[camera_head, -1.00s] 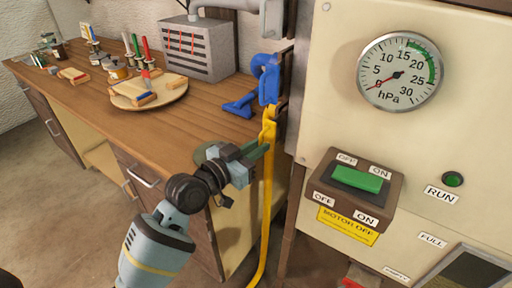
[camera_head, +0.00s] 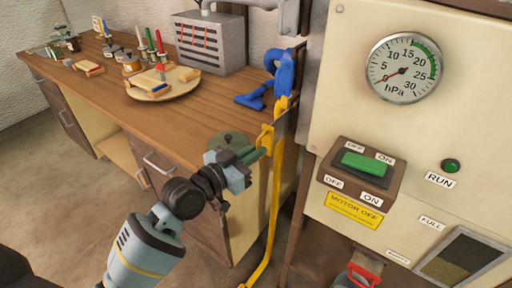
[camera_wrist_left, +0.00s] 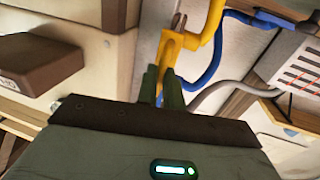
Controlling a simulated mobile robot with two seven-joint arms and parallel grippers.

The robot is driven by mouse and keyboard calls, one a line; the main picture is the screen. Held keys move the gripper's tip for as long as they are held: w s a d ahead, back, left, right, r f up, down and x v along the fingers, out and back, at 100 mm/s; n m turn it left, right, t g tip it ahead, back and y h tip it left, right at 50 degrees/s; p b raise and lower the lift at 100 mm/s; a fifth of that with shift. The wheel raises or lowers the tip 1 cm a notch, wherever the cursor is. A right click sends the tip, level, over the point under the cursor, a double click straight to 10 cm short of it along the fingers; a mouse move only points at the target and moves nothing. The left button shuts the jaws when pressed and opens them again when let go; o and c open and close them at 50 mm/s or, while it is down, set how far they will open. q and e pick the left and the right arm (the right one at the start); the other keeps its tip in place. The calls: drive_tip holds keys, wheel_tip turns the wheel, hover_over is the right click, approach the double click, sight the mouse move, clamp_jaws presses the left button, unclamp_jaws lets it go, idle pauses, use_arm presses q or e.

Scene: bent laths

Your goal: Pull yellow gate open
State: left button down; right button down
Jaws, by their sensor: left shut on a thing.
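The yellow gate (camera_head: 275,190) is a bent yellow lath hanging at the left edge of the cream machine, with a bracket-like tab at its upper end. My left gripper (camera_head: 258,153) reaches it from the left, with its green fingers at the tab. In the left wrist view the two fingers (camera_wrist_left: 160,88) are shut on the lower part of the yellow piece (camera_wrist_left: 178,42). The exact contact is partly hidden between the fingers. A blue bent lath (camera_head: 282,75) sits just above and behind the yellow one.
A wooden workbench (camera_head: 205,118) stands left, with a round board (camera_head: 185,88) and a grey box (camera_head: 210,45). The cream machine (camera_head: 340,100) at right carries a pressure gauge (camera_head: 404,68) and a green switch (camera_head: 366,162).

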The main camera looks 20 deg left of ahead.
use_arm(q)
drive_tip(key=shift+w, duration=0.1)
drive_tip(key=c, duration=1.5)
unclamp_jaws()
drive_tip(key=shift+c, duration=0.2)
use_arm(e)
drive_tip(key=shift+w+r, duration=0.1)
drive_tip(key=shift+w, duration=0.5)
use_arm(q)
drive_tip(key=v, duration=0.8)
drive_tip(key=shift+b, duration=0.35)
use_arm(e)
drive_tip(key=shift+s+f, duration=0.45)
drive_tip(key=shift+s, duration=0.2)
use_arm(q)
drive_tip(key=shift+d, duration=0.1)
use_arm(e)
drive_tip(key=shift+w, duration=0.1)
